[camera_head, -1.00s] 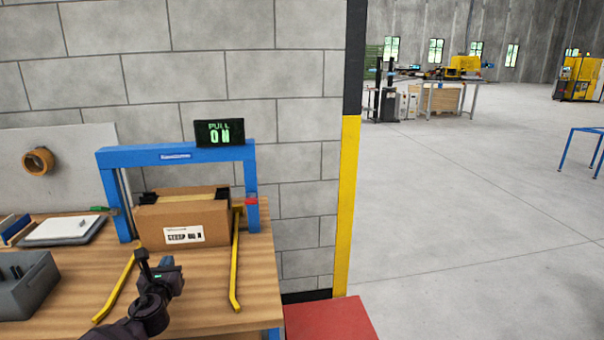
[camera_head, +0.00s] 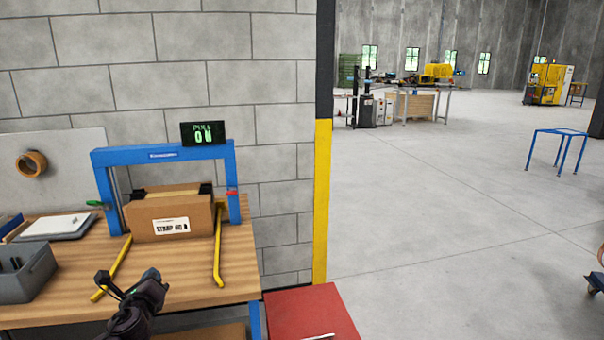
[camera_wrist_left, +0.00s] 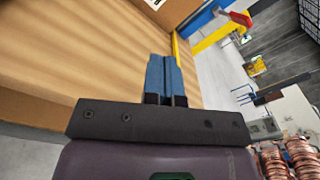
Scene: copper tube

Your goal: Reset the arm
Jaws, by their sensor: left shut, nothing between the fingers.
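My left gripper (camera_head: 151,274) is low in the head view, over the front part of the wooden workbench (camera_head: 236,265). It holds nothing. Its two blue fingers stand side by side and closed in the left wrist view (camera_wrist_left: 164,75). The gripper is apart from the cardboard box (camera_head: 142,228), which sits farther back under a blue frame (camera_head: 164,155). My right gripper is in neither view.
Two yellow bars (camera_head: 218,250) lie on the bench in front of the box. A grey bin (camera_head: 35,278) is at left. A red surface (camera_head: 308,312) is right of the bench. Copper coils (camera_wrist_left: 300,155) show in the left wrist view. Open floor lies at right.

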